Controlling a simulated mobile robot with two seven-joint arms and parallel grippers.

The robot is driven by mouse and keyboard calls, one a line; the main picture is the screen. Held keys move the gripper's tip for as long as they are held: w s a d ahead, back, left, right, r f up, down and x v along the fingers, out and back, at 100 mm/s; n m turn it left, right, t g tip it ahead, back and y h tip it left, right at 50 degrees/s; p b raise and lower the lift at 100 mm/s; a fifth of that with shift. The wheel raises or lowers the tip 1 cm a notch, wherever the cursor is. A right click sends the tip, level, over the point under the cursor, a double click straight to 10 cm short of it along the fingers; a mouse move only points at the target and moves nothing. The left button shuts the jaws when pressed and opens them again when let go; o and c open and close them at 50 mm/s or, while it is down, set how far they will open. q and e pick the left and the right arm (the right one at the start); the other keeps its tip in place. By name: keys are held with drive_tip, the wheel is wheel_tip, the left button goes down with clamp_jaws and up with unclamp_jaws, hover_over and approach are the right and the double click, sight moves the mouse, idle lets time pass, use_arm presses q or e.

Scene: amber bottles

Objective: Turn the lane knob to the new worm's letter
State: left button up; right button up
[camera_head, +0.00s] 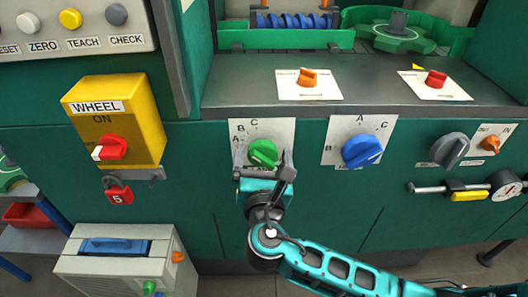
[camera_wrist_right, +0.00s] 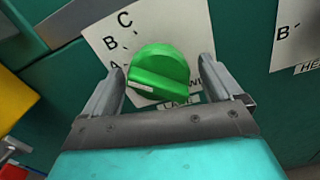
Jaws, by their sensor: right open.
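The green lane knob (camera_head: 263,153) sits on a white plate on the teal front panel, with the letters B and C showing above it. In the right wrist view the green knob (camera_wrist_right: 160,75) shows a white mark at its left end, on the side of the letter A. My right gripper (camera_head: 262,160) is open, with one finger on each side of the knob; I cannot tell whether they touch it. A blue worm (camera_head: 295,20) lies in the green trough at the top; no letter on it is readable. My left gripper is not in view.
A blue knob (camera_head: 361,152) with its own letter plate is right of the green one. A yellow WHEEL box (camera_head: 117,122) with a red switch is left. Orange (camera_head: 308,77) and red (camera_head: 436,78) knobs stand on the ledge above. A grey knob (camera_head: 450,150) is further right.

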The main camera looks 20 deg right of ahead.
drive_tip(key=shift+c, duration=0.2)
drive_tip(key=c, duration=0.9)
drive_tip(key=shift+c, duration=0.2)
drive_tip(key=shift+m, duration=0.3)
drive_tip(key=m, duration=0.3)
drive_tip(key=shift+m, duration=0.4)
drive_tip(key=shift+m+b, duration=0.35)
drive_tip(key=shift+m, duration=0.25)
